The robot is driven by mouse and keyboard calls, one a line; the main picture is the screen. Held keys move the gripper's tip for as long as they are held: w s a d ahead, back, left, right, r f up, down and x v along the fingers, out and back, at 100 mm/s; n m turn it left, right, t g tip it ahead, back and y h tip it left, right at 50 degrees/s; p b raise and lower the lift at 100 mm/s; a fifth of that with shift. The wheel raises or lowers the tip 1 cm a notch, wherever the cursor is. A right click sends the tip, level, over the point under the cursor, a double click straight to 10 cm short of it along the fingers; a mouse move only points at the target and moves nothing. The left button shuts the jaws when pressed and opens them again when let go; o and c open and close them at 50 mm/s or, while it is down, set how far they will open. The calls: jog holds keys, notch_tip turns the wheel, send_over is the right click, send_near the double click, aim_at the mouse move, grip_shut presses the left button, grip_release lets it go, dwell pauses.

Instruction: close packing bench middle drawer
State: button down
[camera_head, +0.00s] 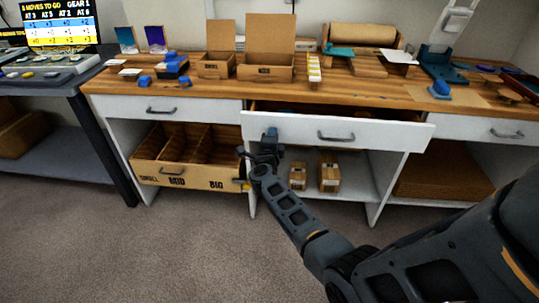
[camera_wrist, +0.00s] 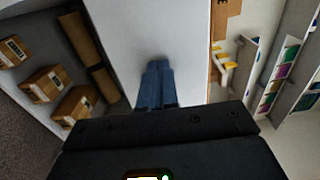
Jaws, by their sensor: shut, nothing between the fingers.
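The packing bench's middle drawer (camera_head: 375,132) is white with a dark bar handle (camera_head: 336,137) and stands pulled out, with its dark inside showing above the front. My gripper (camera_head: 270,135) is at the left part of the drawer front, left of the handle. In the wrist view, my blue fingers (camera_wrist: 156,83) are together, with nothing seen between them, and point at the white drawer front (camera_wrist: 150,30). I cannot tell whether the fingertips touch the front.
The left drawer (camera_head: 160,108) and right drawer (camera_head: 495,132) look shut. A divided wooden bin (camera_head: 160,177) juts out below left. Small cartons (camera_head: 329,175) stand on the shelf under the middle drawer. Open boxes (camera_head: 265,72) stand on the wooden benchtop (camera_head: 215,91). Carpet in front is clear.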

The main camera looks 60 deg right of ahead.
jog(key=b+x, duration=0.4)
jog(key=x, duration=0.5)
jog(key=shift+w+d+f, duration=0.1)
jog(key=shift+d, duration=0.1)
jog(key=shift+w+d, duration=0.1)
jog(key=shift+d, duration=0.15)
jog(key=shift+w+d+r, duration=0.1)
jog(key=shift+d+r, duration=0.05)
jog(key=shift+r, duration=0.1)
jog(key=p+v, duration=0.3)
jog(key=v, duration=0.5)
jog(key=shift+f, duration=0.2)
